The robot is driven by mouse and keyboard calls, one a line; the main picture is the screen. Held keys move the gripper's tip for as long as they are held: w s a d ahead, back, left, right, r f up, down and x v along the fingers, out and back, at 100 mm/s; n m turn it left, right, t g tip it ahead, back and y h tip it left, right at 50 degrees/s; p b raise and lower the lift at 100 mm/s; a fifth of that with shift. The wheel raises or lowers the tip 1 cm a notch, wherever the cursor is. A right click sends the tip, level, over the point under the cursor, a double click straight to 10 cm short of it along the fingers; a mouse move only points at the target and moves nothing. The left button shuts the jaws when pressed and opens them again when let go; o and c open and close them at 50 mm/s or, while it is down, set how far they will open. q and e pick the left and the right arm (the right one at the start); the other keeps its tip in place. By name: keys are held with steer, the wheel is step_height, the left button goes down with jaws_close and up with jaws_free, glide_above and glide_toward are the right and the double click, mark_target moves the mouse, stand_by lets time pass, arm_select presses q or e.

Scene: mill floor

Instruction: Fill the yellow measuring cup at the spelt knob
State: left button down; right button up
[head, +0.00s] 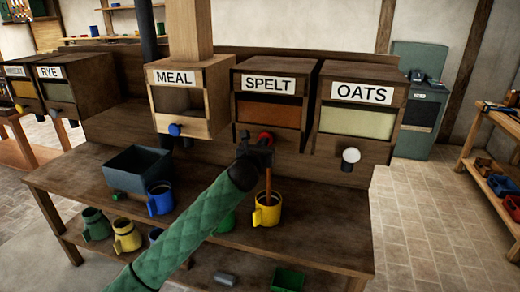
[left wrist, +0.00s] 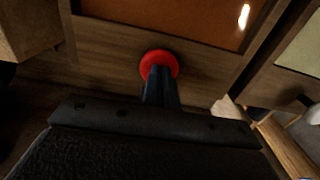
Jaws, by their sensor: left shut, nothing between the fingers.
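The yellow measuring cup (head: 262,217) stands upright on the bench below the SPELT bin (head: 268,112). A narrow brown stream (head: 268,184) runs down from under the bin into the cup, and brown shows in its mouth. How full it is I cannot tell. The red spelt knob (head: 265,135) is on the bin's front; it also shows in the left wrist view (left wrist: 158,63). My left gripper (head: 262,147) is shut and empty, its fingertips (left wrist: 160,85) at the knob, seemingly touching it. My right gripper is out of view.
The MEAL bin (head: 183,128) with a blue knob and the OATS bin (head: 355,149) with a white knob flank the spelt bin. A blue cup (head: 159,200) and a dark box (head: 135,172) stand left on the bench. More cups sit on the lower shelf.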

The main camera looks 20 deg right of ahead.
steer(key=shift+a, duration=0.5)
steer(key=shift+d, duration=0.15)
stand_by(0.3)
